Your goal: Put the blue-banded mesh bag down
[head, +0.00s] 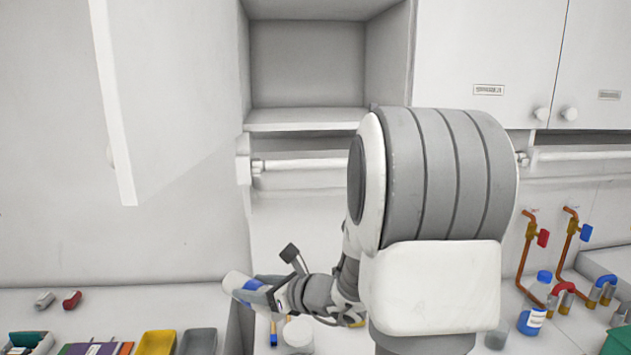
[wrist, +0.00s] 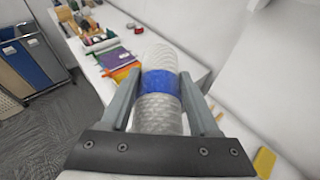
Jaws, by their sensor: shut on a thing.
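The blue-banded mesh bag (wrist: 158,112) is a pale, rounded, netted bundle with a blue band around its middle. My gripper (wrist: 160,82) is shut on it, one finger on each side at the band. In the head view the bag (head: 236,282) shows at the end of my gripper (head: 258,289), at lower centre-left, tilted and above the level of the counter. Its far end is free. Whether its underside touches anything cannot be told.
An open cupboard (head: 308,65) is above, its door (head: 115,100) swung left. The left counter holds a yellow tray (head: 156,343), a grey tray (head: 200,341) and small items. A white container (head: 297,336) stands below my gripper. Bottles (head: 531,320) and copper pipes are at right.

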